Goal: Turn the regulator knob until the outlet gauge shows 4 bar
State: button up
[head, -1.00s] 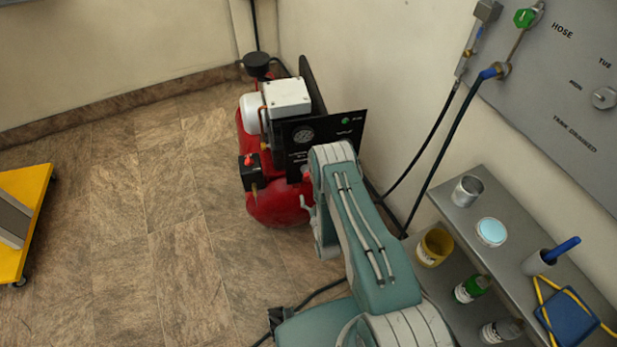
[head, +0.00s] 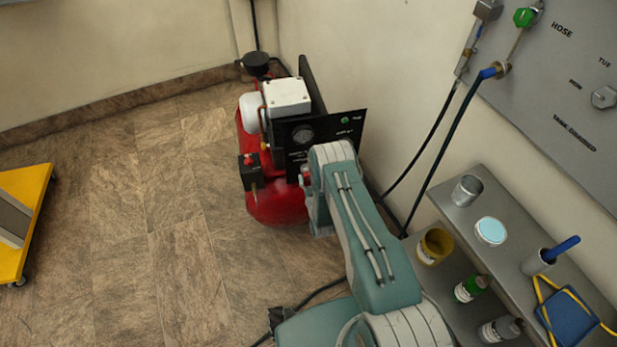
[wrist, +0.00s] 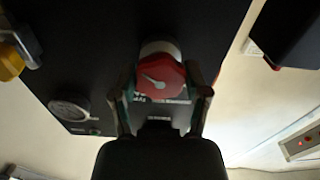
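The red regulator knob (wrist: 162,82) with a white pointer mark shows in the wrist view on a black panel. My gripper (wrist: 162,90) has one finger on each side of it, and both fingers look pressed against its sides. A round gauge (wrist: 69,110) sits on the same panel, left of the knob, seen at a slant; its reading is too small to tell. In the head view the gauge (head: 303,134) is dark and unreadable.
The red compressor (head: 277,207) stands on the tiled floor by the wall. A shelf (head: 455,205) with cans and bottles is at right, below a grey wall panel (head: 560,110) with hoses. A yellow cart (head: 38,190) is at far left. The floor between is clear.

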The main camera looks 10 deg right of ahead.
jog(key=shift+w+r+m, duration=0.1)
jog(key=shift+m, duration=1.3)
jog(key=o, duration=1.1)
jog(key=shift+o, duration=0.2)
jog(key=s, duration=1.2)
jog(key=shift+s, duration=0.1)
